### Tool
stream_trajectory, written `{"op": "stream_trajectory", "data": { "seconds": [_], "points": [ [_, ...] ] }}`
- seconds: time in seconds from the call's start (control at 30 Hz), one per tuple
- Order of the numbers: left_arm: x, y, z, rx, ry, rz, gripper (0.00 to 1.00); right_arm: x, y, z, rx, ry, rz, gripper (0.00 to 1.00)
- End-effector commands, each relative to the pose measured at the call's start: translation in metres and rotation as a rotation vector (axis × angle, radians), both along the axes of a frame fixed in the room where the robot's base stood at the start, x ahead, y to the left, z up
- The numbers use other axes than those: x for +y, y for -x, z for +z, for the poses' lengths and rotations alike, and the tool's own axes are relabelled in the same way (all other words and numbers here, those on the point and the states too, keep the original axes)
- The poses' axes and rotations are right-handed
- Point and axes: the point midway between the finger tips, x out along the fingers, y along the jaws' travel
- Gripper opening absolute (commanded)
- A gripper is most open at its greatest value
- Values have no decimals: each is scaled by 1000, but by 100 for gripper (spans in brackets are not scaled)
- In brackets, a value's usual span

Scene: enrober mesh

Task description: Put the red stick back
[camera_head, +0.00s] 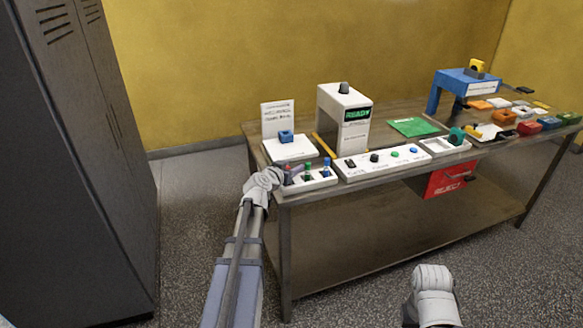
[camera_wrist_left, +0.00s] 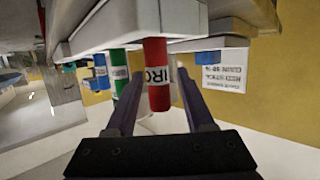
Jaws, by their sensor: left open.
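The red stick (camera_head: 288,173) stands at the left end of the white rack (camera_head: 318,183), at the table's front left corner. In the left wrist view, which is upside down, the red stick (camera_wrist_left: 158,75) has a white label with dark letters, and one end meets the rack. My left gripper (camera_head: 278,176) is open at the rack's left end. In the wrist view its two dark fingers (camera_wrist_left: 160,78) are apart, one on each side of the red stick. Contact cannot be told. My right arm shows at the lower right, but its fingers are not visible.
Green (camera_head: 308,170) and blue (camera_head: 326,167) sticks stand beside the red one in the rack. A white button panel (camera_head: 362,171) adjoins it on the right. A white platform (camera_head: 290,150) with a blue block and a white READY machine (camera_head: 343,118) stand behind.

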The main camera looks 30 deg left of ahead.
Motion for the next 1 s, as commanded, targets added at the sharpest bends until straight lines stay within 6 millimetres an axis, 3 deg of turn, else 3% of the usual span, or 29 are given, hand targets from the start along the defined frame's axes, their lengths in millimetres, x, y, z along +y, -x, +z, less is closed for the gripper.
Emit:
{"op": "stream_trajectory", "data": {
  "seconds": [0.3, 0.5, 0.7, 1.0],
  "points": [
    [-6, 65, 22, 0, 0, 3, 53, 0, 0, 22, 0, 0, 0, 0],
    [-8, 96, 31, 0, 0, 2, 53, 0, 0, 31, 0, 0, 0, 0],
    [-9, 111, 35, 0, 1, 1, 53, 0, 0, 35, 0, 0, 0, 0],
    [-9, 113, 35, 0, 0, 0, 53, 0, 0, 35, 0, 0, 0, 0]
  ]
}}
